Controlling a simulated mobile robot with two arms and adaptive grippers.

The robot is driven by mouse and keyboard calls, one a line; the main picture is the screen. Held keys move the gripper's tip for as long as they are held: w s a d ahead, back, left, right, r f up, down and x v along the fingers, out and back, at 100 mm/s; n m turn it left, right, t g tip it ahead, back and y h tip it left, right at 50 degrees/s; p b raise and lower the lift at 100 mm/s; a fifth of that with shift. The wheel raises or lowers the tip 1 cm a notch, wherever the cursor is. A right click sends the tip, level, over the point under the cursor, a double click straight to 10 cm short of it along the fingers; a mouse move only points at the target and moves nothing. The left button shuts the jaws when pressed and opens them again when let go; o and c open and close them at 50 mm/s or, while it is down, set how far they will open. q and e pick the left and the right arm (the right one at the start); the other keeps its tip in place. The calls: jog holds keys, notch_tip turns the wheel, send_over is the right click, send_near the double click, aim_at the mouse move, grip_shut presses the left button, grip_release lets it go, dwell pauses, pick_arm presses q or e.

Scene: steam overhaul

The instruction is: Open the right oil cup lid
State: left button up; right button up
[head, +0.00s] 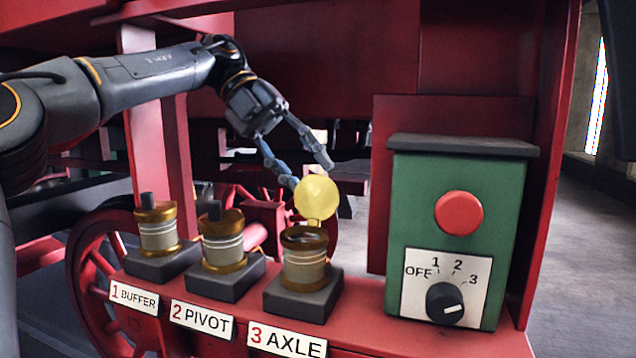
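The right oil cup (304,270) stands on a dark block behind the "3 AXLE" label. Its dark mouth shows, and its round yellow lid (316,198) stands upright above the rear of the rim. The lid is raised, not lying over the mouth. My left gripper (309,173) reaches down from the upper left, with its two fingers spread apart. The fingertips are just above and behind the lid, with nothing between them; whether one touches the lid I cannot tell. My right gripper is not in view.
Two more brass-banded cups, buffer (158,233) and pivot (222,241), stand to the left, each with a dark knob on top. A green control box (453,240) with a red button and dial stands to the right. A red wheel (95,270) is at left.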

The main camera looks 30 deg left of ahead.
pick_arm(q)
jog(key=shift+v, duration=1.7)
